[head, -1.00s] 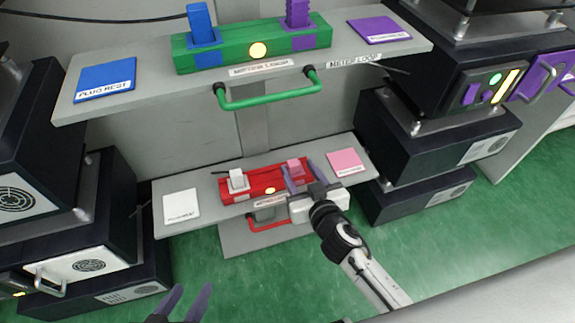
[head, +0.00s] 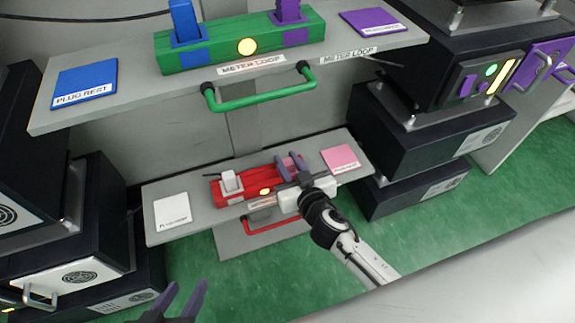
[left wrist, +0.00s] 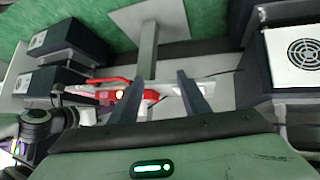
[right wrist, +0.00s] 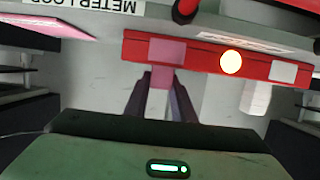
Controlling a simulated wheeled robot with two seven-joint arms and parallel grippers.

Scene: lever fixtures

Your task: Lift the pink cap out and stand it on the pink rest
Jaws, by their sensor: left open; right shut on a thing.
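The red block (head: 245,192) sits on the lower shelf, with a white cap (head: 231,182) upright in its left part. It also shows in the right wrist view (right wrist: 200,56). My right gripper (head: 288,164) is shut on the pink cap, over the block's right end. In the right wrist view the pink cap (right wrist: 158,100) stands between the fingers, in line with the block's pink patch; I cannot tell whether it is clear of the socket. The flat pink rest (head: 340,158) lies bare on the shelf just right. My left gripper (head: 183,294) is open and empty, low in front.
The upper shelf (head: 130,95) overhangs at the back, with a green block (head: 215,50) and a green handle (head: 258,97). A red handle (head: 270,229) hangs below the lower shelf. A white rest (head: 172,212) lies left. Dark cabinets (head: 400,150) stand right.

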